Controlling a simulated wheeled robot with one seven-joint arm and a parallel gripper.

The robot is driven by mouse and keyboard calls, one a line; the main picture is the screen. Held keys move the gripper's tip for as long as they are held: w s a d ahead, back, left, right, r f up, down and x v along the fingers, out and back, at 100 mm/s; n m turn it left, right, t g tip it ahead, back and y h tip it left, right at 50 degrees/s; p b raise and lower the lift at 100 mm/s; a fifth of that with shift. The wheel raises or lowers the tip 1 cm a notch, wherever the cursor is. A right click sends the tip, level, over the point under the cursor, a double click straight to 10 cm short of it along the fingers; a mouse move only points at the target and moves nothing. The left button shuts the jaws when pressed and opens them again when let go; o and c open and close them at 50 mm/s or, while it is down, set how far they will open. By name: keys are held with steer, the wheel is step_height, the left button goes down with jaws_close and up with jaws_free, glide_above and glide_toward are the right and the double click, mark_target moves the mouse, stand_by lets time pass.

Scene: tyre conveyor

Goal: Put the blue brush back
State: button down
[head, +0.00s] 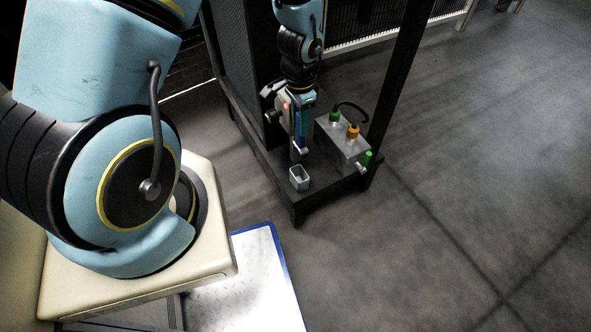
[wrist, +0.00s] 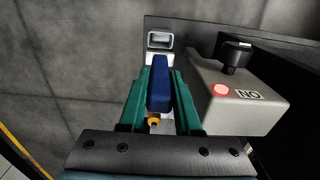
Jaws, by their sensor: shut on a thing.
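The blue brush (wrist: 159,86) is between the two green fingers of my gripper (wrist: 160,82), which is shut on it. A pale part shows at the brush's far end in the wrist view. In the head view, my gripper (head: 302,122) hangs over the dark stand, and the blue of the brush (head: 301,138) shows between its fingers, roughly upright. A small grey square open-topped cup (head: 299,179) stands on the stand's front corner, below the brush and apart from it. The cup (wrist: 160,40) also shows just beyond the brush tip in the wrist view.
A grey box (wrist: 242,102) with a lit red button and an ON label is close right of my gripper. Another grey box (head: 337,146) with green and orange fittings and a black cable stands right of the cup. The dark stand (head: 277,183) has open floor around its front.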

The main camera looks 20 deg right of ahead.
mark_target(298, 146)
step_height(298, 146, down, 18)
steer(key=b, duration=0.1)
steer(key=shift+r, duration=0.15)
steer(key=shift+w, duration=0.1)
steer(key=shift+b, duration=0.35)
steer(key=c, duration=0.6)
jaws_free()
step_height(298, 146, up, 12)
steer(key=shift+a+r+p, duration=0.1)
steer(key=shift+p, duration=0.5)
